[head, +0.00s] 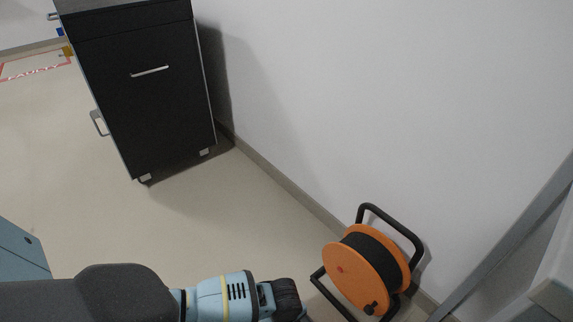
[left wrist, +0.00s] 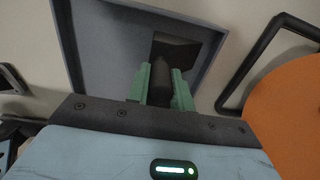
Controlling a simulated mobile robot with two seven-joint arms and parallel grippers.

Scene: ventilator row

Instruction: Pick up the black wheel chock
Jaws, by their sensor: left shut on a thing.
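The black wheel chock (left wrist: 176,52) shows in the left wrist view as a dark wedge shape at and just beyond my fingertips. My left gripper (left wrist: 161,86) has two green fingers shut on its dark, narrow part. Much of the chock is hidden between and behind the fingers. A grey shallow tray or box (left wrist: 84,50) with raised edges lies around and behind it. I cannot tell whether the chock touches it. In the head view my left arm comes in at the bottom, and its fingers and the chock cannot be made out. My right gripper is in neither view.
An orange cable reel (head: 346,272) with a black tube frame stands by the wall, close right of my left arm; it also shows in the left wrist view (left wrist: 290,118). A black cabinet (head: 150,105) stands against the wall. The floor (head: 215,220) between them is clear.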

